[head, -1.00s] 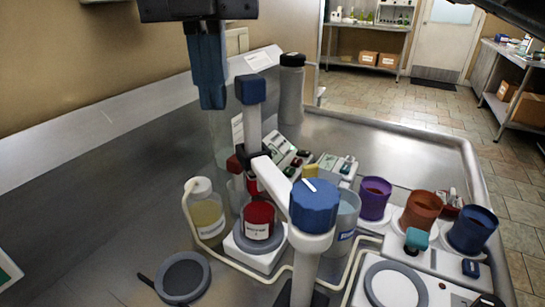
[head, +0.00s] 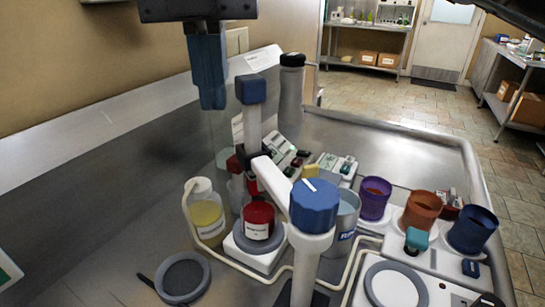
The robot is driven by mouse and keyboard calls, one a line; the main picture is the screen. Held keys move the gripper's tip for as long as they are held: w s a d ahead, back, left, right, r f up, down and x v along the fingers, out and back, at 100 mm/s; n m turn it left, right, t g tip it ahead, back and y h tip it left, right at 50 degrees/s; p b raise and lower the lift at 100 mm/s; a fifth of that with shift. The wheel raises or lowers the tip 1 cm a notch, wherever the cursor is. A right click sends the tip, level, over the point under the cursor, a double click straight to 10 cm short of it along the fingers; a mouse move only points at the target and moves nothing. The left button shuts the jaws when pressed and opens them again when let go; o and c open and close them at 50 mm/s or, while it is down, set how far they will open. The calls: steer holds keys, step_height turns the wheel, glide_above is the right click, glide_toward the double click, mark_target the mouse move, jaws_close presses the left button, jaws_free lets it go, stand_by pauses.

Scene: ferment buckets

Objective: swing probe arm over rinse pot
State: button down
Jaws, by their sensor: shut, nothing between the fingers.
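The probe arm is a white bar (head: 275,185) running from a white post with a blue cap (head: 314,203) back to a dark and red clamp area. A second white post with a blue top (head: 251,90) stands behind it. A red bucket (head: 258,220) sits on a white stand with a grey ring below the bar's far end. A pot with blue lettering (head: 345,222), likely the rinse pot, stands right behind the blue cap, partly hidden by it. My gripper (head: 212,100) is shut and empty, pointing down at upper left, above and apart from the posts.
A bottle of yellow liquid (head: 206,215) with a pale tube stands left. Purple (head: 374,198), rust (head: 421,209) and dark blue buckets (head: 470,230) stand right. A tall grey bottle (head: 290,90) stands behind. The back right bench is clear.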

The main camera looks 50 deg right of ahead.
mark_target(242, 76)
steer(key=shift+d, duration=0.1)
steer(key=shift+s+d+b, duration=0.2)
steer(key=shift+d+b, duration=0.15)
steer(key=shift+d, duration=0.4)
steer(key=shift+s+d+b, duration=0.2)
steer(key=shift+d+b, duration=0.15)
steer(key=shift+d, duration=0.4)
steer(key=d, duration=0.1)
steer(key=s+d+b, duration=0.1)
steer(key=d, duration=0.1)
steer(key=shift+s, duration=0.25)
steer(key=shift+s+d+b, duration=0.7)
steer(key=shift+s+d, duration=0.35)
steer(key=shift+d, duration=0.1)
